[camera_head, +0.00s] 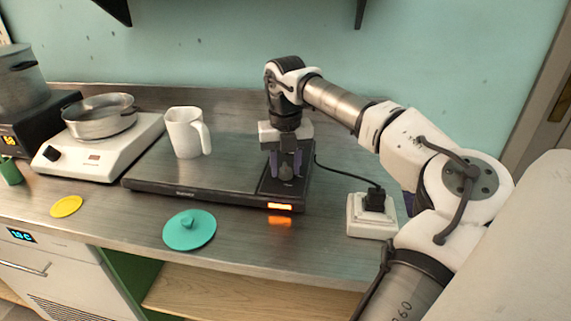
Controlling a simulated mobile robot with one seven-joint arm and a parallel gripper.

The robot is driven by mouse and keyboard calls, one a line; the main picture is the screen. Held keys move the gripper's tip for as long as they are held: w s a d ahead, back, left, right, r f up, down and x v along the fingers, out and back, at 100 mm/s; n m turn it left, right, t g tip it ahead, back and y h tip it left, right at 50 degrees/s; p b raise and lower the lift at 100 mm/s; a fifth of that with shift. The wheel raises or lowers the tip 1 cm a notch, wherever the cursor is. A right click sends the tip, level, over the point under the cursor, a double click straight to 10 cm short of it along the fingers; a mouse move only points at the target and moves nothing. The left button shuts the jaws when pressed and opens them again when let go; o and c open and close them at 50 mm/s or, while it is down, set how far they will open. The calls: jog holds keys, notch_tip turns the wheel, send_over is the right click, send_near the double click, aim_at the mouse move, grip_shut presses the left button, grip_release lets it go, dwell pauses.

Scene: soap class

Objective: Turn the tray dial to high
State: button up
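The warming tray (207,178) is a flat dark slab on the counter, with an orange lit display (281,206) on its front edge at the right. The tray dial (286,172) is a small dark knob on the tray's right end. My gripper (286,176) points straight down over the dial, its fingers on either side of it. I cannot tell whether the fingers touch the dial or are closed on it. The dial's pointer and setting are too small and too covered to read.
A white mug (186,133) stands on the tray, left of my gripper. A white hot plate (96,146) holds a metal pan (100,118) at left. A teal lid (189,230) and yellow disc (66,206) lie in front. A white socket block (371,218) stands right of the tray.

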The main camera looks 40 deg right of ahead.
aim_at(285, 166)
jog(key=shift+o, duration=1.4)
notch_tip(285, 166, up, 14)
jog(key=p, duration=1)
jog(key=shift+f, duration=0.1)
